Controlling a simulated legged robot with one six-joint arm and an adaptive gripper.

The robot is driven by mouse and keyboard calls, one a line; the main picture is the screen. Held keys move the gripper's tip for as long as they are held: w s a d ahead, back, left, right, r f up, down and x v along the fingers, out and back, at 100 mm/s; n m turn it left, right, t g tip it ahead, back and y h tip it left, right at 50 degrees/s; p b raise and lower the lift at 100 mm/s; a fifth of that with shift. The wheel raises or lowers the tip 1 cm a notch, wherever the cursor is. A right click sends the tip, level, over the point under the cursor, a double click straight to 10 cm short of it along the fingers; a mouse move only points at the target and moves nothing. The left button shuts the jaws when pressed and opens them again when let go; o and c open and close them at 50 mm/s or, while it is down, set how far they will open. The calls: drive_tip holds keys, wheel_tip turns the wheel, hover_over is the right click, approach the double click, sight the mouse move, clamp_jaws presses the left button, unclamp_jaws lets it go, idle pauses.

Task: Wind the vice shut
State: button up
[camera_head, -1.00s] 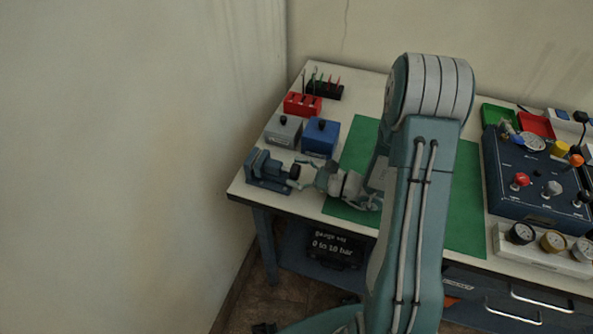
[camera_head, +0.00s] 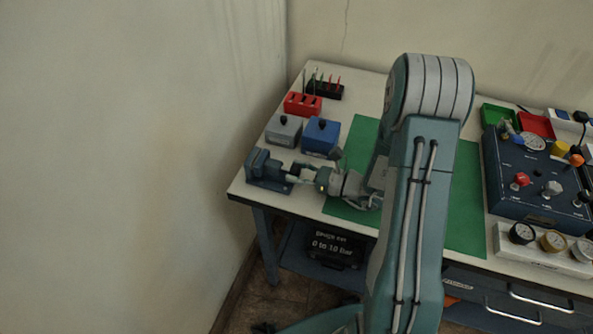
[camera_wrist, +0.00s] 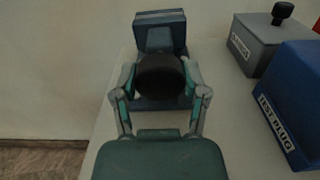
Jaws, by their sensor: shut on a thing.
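The blue-grey vice (camera_head: 264,168) stands at the left front corner of the bench. In the wrist view its body (camera_wrist: 160,32) is straight ahead, with a dark round knob (camera_wrist: 160,76) on the near side. My gripper (camera_head: 297,174) reaches the vice from the right. In the wrist view my gripper (camera_wrist: 160,92) has one finger on each side of the knob and is shut on it. The vice's jaw gap is hard to make out in either view.
A grey box (camera_head: 284,131) and a blue box (camera_head: 321,137), labelled TEST PLUG, stand just behind the vice. A red block (camera_head: 302,104) and a dark tool rack (camera_head: 325,90) are farther back. A green mat (camera_head: 465,200) lies right. The bench edge and wall are close left.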

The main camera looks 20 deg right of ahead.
drive_tip(key=m, duration=0.6)
drive_tip(key=shift+w+d, duration=0.1)
drive_tip(key=shift+w, duration=0.05)
drive_tip(key=shift+m, duration=0.3)
drive_tip(key=o, duration=1.1)
drive_tip(key=shift+d, duration=0.1)
drive_tip(key=shift+o, duration=0.2)
drive_tip(key=shift+d, duration=0.1)
drive_tip(key=v, duration=1.2)
drive_tip(key=shift+f, duration=0.15)
